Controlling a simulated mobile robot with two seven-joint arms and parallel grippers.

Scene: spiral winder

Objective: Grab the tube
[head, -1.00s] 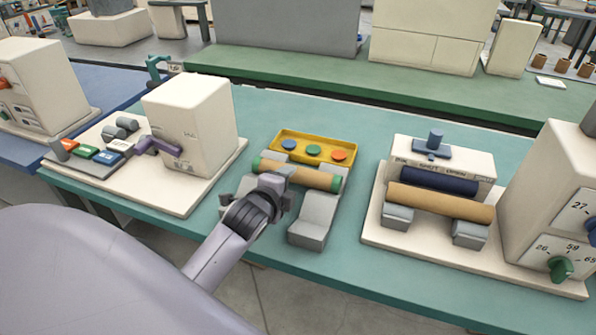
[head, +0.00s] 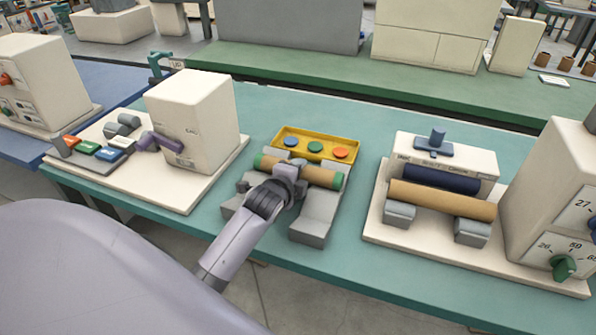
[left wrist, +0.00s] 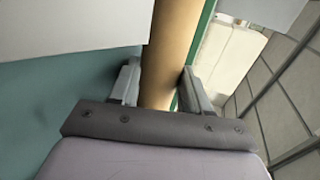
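The tube (head: 322,177) is tan with green ends. It lies across two grey cradle blocks (head: 312,227) near the middle of the table. In the head view my left gripper (head: 289,176) is over the middle of the tube and hides part of it. In the left wrist view the tube (left wrist: 172,45) runs between the two fingers of my left gripper (left wrist: 159,80), one on each side. A narrow gap shows by the right finger, so the gripper looks open around the tube. My right gripper is not in view.
A yellow tray (head: 318,146) with coloured discs sits just behind the tube. A white box machine (head: 193,122) stands to the left. On the right, a machine holds a larger tan roll (head: 440,199) and a dark blue roll (head: 440,178).

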